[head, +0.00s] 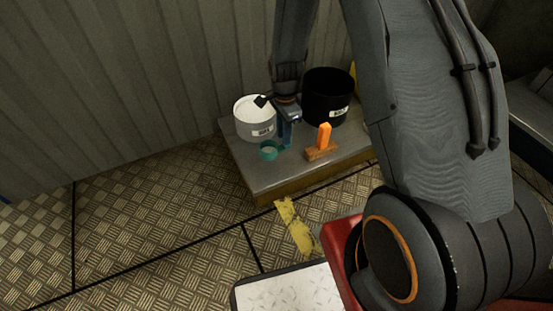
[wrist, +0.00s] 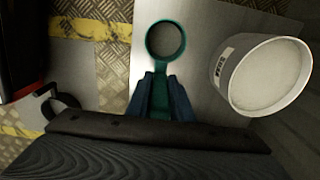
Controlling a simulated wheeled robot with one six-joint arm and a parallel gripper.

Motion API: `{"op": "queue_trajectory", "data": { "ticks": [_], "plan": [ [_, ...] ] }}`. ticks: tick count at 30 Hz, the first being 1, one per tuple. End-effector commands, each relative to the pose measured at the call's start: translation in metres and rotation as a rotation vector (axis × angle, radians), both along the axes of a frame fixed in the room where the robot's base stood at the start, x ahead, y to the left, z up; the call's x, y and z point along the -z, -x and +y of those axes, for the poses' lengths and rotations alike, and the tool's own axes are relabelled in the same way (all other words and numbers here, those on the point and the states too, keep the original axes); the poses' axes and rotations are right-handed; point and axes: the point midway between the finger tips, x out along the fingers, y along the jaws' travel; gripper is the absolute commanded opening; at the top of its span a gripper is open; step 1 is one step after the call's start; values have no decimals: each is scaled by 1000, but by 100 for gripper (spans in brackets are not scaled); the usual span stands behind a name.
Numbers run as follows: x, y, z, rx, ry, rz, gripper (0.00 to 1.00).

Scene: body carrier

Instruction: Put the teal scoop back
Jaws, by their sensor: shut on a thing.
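The teal scoop (head: 269,150) is in my gripper (head: 287,143), low over the metal-topped platform between a white bucket and an orange-handled thing. In the wrist view the scoop's round cup (wrist: 165,40) points away from me, and its handle lies between the two blue fingers of my gripper (wrist: 163,84). The gripper is shut on the handle. The cup looks empty. I cannot tell whether the scoop touches the platform.
The white bucket (head: 257,128) with a label and white contents stands left of my gripper. A black labelled bucket (head: 318,108) stands behind at right. An upright orange handle (head: 324,136) on a brown base stands near the front edge of the platform (head: 275,182).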

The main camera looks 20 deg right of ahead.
Motion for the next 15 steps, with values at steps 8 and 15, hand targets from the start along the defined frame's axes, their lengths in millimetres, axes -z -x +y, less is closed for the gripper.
{"op": "queue_trajectory", "data": {
  "ticks": [8, 15],
  "plan": [
    [41, 0, 0, -1, 0, 2, 0],
    [72, 1, 0, -1, 0, 4, 0]
  ]
}}
